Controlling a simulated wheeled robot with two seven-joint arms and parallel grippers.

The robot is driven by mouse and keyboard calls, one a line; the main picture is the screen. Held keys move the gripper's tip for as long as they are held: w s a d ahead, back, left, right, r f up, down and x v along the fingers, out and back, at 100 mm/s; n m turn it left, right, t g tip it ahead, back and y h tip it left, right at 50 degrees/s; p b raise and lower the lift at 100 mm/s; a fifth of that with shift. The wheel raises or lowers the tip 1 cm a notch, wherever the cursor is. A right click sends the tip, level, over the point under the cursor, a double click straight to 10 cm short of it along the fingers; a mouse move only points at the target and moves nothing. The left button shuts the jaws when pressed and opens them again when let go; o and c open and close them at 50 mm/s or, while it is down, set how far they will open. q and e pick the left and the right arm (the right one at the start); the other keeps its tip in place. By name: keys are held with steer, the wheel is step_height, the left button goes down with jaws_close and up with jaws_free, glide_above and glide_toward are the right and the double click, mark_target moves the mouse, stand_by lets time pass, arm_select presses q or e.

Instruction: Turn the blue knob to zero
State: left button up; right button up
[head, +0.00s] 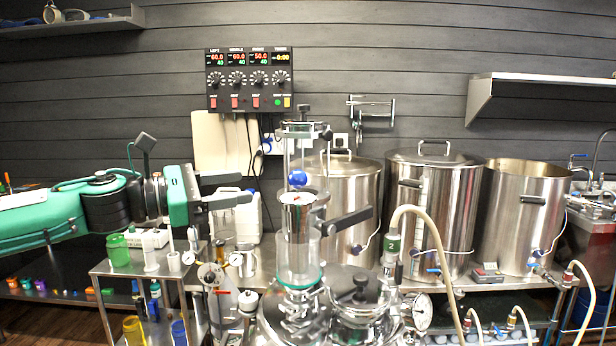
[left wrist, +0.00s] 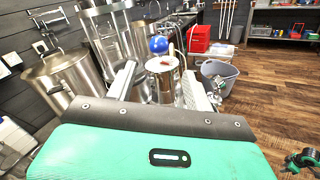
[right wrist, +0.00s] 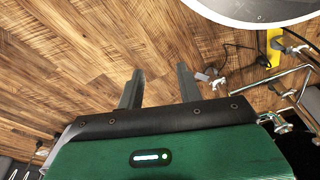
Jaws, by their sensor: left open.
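The blue knob (head: 297,178) is a round ball at the top of a steel cylinder (head: 298,212), which stands over a clear glass tube within an upright metal frame. The knob also shows in the left wrist view (left wrist: 158,45), ahead of and between my left fingers. My left gripper (head: 246,189) is open and empty, to the left of the cylinder at about the height of its upper part, with a gap between. I cannot read any zero mark by the knob. My right gripper (right wrist: 158,88) is open and empty over the wooden floor and is outside the head view.
A control box (head: 249,80) with several black dials and lit displays hangs on the wall. Steel kettles (head: 437,215) stand along the back. A metal cart (head: 120,268) with cups is below my left arm. Hoses (head: 437,250) rise at the right.

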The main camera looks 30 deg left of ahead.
mark_target(292, 173)
arm_select(q)
steer(key=p+x, duration=0.5)
steer(key=x, duration=0.2)
steer(key=shift+w+r, duration=0.1)
steer(key=shift+w, duration=0.1)
arm_select(e)
steer(key=s+d+f, duration=0.3)
steer(key=s+f, duration=0.5)
steer(key=f, duration=0.4)
arm_select(q)
steer(key=p+x, duration=0.3)
steer(key=p, duration=0.2)
steer(key=shift+r, duration=0.15)
steer(key=p+x, duration=0.1)
steer(key=p, duration=0.2)
steer(key=shift+w+r+p, duration=0.15)
steer(key=shift+w+p, duration=0.15)
steer(key=shift+w+d+p, duration=0.25)
steer(key=shift+d+p, duration=0.05)
steer(key=shift+p, duration=0.3)
steer(key=shift+w+d+f, duration=0.15)
steer(key=shift+f, duration=0.15)
arm_select(e)
steer(key=s+d+r+g, duration=0.1)
steer(key=s+d+r, duration=0.1)
steer(key=s, duration=0.9)
steer(key=shift+s+r, duration=0.2)
steer(key=shift+r, duration=0.5)
steer(key=shift+d, duration=0.1)
